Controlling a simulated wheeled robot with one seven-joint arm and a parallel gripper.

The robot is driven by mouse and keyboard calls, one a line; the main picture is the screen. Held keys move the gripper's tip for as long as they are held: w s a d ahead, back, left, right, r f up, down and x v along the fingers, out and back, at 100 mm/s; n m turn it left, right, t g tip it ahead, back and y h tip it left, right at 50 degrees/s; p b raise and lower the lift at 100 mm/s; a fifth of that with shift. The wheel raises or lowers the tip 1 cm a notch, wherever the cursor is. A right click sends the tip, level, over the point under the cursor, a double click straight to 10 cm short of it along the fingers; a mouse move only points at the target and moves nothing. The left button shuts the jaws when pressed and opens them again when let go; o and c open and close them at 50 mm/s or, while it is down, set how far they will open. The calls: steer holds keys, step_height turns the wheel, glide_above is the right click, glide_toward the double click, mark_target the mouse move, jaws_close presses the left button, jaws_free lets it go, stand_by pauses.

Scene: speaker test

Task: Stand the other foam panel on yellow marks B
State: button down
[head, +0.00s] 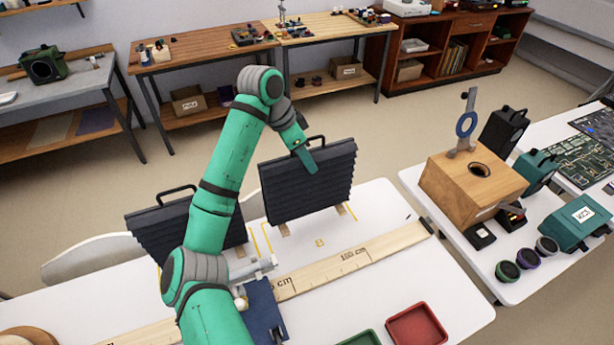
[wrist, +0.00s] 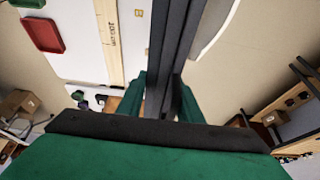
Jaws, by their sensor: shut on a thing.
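A dark ribbed foam panel (head: 308,190) with a top handle and small wooden feet is upright at the white table's (head: 385,280) back edge. My gripper (head: 311,166) is at its upper part; in the wrist view my gripper (wrist: 160,98) is shut on this panel (wrist: 172,45), seen edge-on between the green fingers. Yellow marks (head: 266,240) show by its lower left, and a small yellow label (head: 320,243) lies in front; in the wrist view the label (wrist: 139,13) looks like B. I cannot tell whether its feet touch the table. The other panel (head: 180,225) stands at left, partly behind my arm.
A long wooden ruler (head: 345,257) lies across the table in front of the panels. A red tray (head: 416,326) and green tray (head: 360,339) are at the front. A wooden speaker box (head: 465,190) stands on the right table.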

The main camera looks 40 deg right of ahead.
mark_target(307, 171)
steer(key=shift+d+f, duration=0.1)
steer(key=shift+f, duration=2.45)
steer(key=c, duration=1.3)
jaws_free()
steer(key=shift+o, duration=0.2)
steer(key=v, duration=1)
steer(key=shift+w+a+r, duration=0.1)
steer(key=shift+a+r, duration=0.1)
steer(key=shift+r, duration=0.15)
steer(key=shift+a+r, duration=0.15)
steer(key=shift+r, duration=0.55)
steer(key=shift+a, duration=0.1)
